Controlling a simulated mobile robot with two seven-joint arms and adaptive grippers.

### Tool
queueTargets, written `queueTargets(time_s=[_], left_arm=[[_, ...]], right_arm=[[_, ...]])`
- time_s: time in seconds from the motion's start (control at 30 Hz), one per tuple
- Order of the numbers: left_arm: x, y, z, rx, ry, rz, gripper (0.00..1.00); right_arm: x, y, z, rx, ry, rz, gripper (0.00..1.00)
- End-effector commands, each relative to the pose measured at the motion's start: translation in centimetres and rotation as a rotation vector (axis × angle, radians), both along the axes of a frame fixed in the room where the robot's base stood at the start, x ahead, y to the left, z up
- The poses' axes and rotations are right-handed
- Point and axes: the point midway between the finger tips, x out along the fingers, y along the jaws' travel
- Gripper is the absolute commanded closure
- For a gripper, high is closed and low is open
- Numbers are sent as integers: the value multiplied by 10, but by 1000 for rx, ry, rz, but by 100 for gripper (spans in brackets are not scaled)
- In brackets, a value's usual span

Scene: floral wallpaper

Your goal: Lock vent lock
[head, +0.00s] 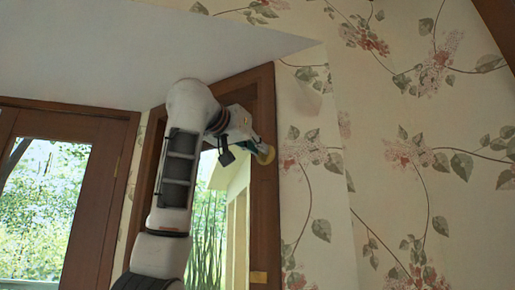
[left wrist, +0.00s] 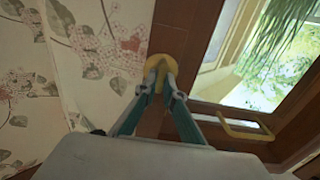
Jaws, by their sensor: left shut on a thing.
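The vent lock (head: 265,155) is a round brass-yellow piece on the brown wooden window frame, high up in the head view. It also shows in the left wrist view (left wrist: 152,66), with the wood behind it. My left gripper (head: 256,147) reaches up to it from the left. In the left wrist view, my left gripper (left wrist: 161,76) has its two fingers drawn together on the brass piece. The fingertips cover part of the lock, so its exact turn is hard to tell. My right gripper is not in view.
A brass handle (left wrist: 245,129) sits on the window's wood to the right in the left wrist view. Floral wallpaper (head: 420,160) covers the wall on the right. A sloped white ceiling (head: 130,45) lies above, and another wood-framed window (head: 95,195) stands at left.

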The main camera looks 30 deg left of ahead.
Motion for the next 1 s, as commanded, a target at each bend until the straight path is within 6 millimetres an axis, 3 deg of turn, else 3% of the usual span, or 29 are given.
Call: queueTargets(time_s=[0.37, 1.0], left_arm=[[0, -1, 0, 149, 11, 0, 100], [0, -3, -1, 740, 58, 1, 100]], right_arm=[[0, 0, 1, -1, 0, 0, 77], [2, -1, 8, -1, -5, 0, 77]])
